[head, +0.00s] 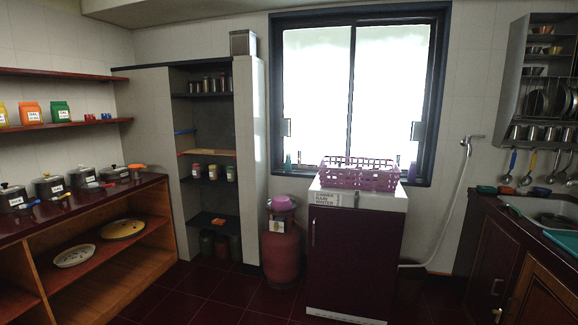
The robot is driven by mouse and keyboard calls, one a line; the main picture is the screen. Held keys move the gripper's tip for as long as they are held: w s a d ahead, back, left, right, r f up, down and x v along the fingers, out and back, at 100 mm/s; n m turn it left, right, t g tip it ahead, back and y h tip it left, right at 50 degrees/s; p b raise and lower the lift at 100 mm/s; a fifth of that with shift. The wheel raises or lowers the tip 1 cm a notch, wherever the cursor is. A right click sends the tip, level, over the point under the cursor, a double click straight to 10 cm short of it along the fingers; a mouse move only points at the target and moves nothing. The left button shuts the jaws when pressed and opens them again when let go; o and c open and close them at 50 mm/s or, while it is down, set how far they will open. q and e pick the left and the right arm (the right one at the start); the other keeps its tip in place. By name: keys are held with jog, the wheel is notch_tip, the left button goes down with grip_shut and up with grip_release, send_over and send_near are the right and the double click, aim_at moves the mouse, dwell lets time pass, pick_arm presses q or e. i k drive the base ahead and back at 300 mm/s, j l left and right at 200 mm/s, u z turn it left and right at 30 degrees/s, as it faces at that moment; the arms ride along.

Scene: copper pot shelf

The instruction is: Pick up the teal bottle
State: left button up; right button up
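A small teal bottle (288,164) appears to stand upright on the window sill, left of the pink crate. Neither of my grippers is in the head view.
A pink crate (345,174) sits on a white-topped dark cabinet (350,256) below the window. A red gas cylinder (280,250) stands to its left. Counters (80,206) line the left, and a sink (545,210) is at the right. Dark red floor (215,295) lies clear in front.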

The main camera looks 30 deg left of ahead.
aim_at(288, 161)
jog(key=i+j, duration=0.15)
jog(key=j, duration=0.3)
jog(key=i+j+z, duration=0.15)
jog(key=j, duration=0.25)
jog(key=i+j, duration=0.1)
jog(key=j, duration=0.35)
jog(key=i+j+z, duration=0.1)
jog(key=j, duration=0.35)
jog(key=i+j+z, duration=0.1)
jog(key=j, duration=0.35)
